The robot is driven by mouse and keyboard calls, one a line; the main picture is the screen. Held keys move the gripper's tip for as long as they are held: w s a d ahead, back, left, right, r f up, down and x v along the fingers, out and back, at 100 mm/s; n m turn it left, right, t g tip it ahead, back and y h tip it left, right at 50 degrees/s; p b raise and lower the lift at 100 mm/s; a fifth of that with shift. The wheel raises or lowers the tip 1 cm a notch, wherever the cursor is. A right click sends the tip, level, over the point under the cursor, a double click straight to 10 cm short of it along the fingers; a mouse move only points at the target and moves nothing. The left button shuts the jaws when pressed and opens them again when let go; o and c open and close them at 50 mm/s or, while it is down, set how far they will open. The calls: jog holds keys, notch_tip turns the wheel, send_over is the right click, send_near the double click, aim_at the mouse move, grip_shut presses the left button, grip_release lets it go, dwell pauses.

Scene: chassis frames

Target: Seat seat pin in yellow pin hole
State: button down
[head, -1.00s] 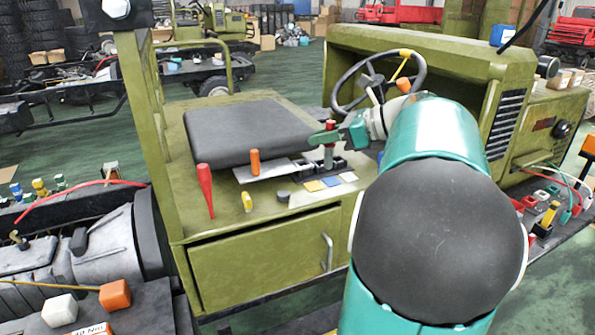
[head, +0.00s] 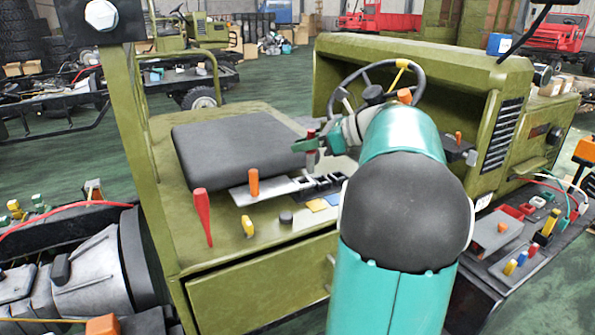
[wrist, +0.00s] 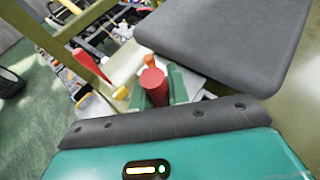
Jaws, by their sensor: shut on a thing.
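The seat pin (head: 311,134) has a red head and is upright in my gripper (head: 311,147), beside the right edge of the black seat cushion. In the wrist view, the red head (wrist: 152,86) stands between the two green fingers, which are shut on it. A yellow square (head: 317,205) lies on the green deck in front of a row of black blocks (head: 326,184), next to a blue square (head: 332,199). The pin appears above and behind these blocks. No hole opening at the yellow square can be made out.
The seat cushion (head: 240,145) is close to my gripper. An orange-handled pin (head: 253,182) stands at a grey plate. A red tapered handle (head: 203,215), a yellow peg (head: 247,226) and a dark knob (head: 286,217) stand on the deck. The steering wheel (head: 378,90) is behind my arm.

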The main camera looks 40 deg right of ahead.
jog(key=w+d+f, duration=0.1)
jog(key=w+f, duration=0.1)
jog(key=w+d+f, duration=0.1)
jog(key=w+f, duration=0.1)
jog(key=w+d+f, duration=0.2)
jog(key=shift+w+d+f, duration=0.1)
jog(key=shift+w+f, duration=0.05)
jog(key=shift+f, duration=0.15)
jog(key=shift+w+d+f, duration=0.15)
jog(key=shift+w+f, duration=0.05)
jog(key=shift+f, duration=0.8)
jog(key=shift+w+d+f, duration=0.1)
jog(key=shift+w+f, duration=0.1)
jog(key=shift+f, duration=0.8)
jog(key=shift+s, duration=0.1)
jog(key=c, duration=1.6)
grip_release()
jog(key=shift+f, duration=0.2)
